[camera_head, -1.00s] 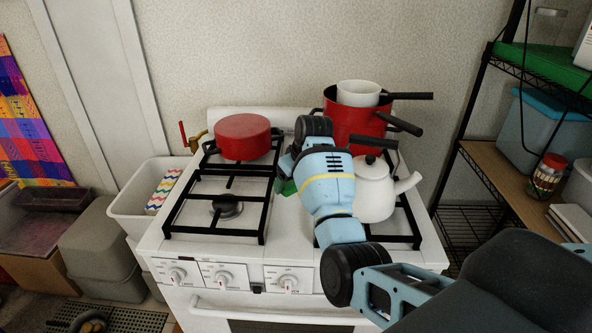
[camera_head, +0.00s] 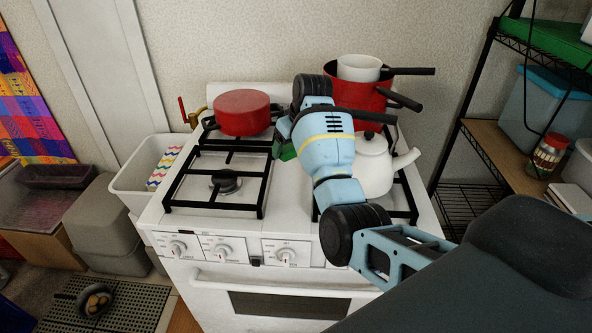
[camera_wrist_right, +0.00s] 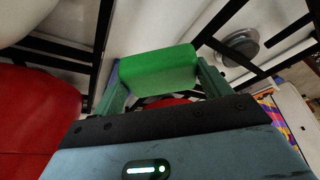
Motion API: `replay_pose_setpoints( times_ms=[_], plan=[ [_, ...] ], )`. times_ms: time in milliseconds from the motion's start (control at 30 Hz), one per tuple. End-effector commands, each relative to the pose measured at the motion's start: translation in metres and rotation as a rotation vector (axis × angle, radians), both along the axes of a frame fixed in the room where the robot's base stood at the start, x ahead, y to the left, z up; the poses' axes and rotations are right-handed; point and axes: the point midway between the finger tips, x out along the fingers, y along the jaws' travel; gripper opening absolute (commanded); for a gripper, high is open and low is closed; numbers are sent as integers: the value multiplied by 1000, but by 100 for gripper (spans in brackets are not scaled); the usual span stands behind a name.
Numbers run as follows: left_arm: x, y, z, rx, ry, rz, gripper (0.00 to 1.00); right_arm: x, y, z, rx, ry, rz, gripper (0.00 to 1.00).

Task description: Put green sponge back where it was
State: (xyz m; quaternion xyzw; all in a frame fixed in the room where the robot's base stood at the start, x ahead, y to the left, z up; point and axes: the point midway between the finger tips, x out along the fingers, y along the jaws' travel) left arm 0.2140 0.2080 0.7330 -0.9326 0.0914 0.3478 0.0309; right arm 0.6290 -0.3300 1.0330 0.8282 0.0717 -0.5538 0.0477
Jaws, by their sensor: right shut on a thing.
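The green sponge (camera_wrist_right: 160,68) is a bright green block held between the fingers of my right gripper (camera_wrist_right: 158,78) in the right wrist view. In the head view only a small green part of the sponge (camera_head: 287,151) shows beside my right arm, over the gap between the stove's left and right grates. My right gripper is shut on it, and my wrist hides most of the gripper there. The stove (camera_head: 226,291) is white with black grates. My left gripper is not in view.
A red pot (camera_head: 242,113) stands on the back left burner. A white kettle (camera_head: 372,164) is right of my arm, with a stacked red pot (camera_head: 352,117) behind it. A white bin (camera_head: 129,192) is left of the stove, and a shelf rack (camera_head: 486,148) stands right.

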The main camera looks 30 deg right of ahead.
Motion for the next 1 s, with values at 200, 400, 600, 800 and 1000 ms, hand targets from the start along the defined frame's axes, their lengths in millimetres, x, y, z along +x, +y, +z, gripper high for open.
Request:
replay_pose_setpoints(
  times_ms=[200,400,600,800,1000],
  plan=[
    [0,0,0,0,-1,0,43,-4,-10,35,-10,-6,-97,58],
    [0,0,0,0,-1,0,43,-28,12,71,-13,-5,-186,58],
    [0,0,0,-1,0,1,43,-78,63,62,-13,0,-191,58],
    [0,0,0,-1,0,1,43,-130,99,33,-9,4,-174,58],
    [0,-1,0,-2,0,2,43,-163,113,14,-4,0,-171,58]
  ],
)
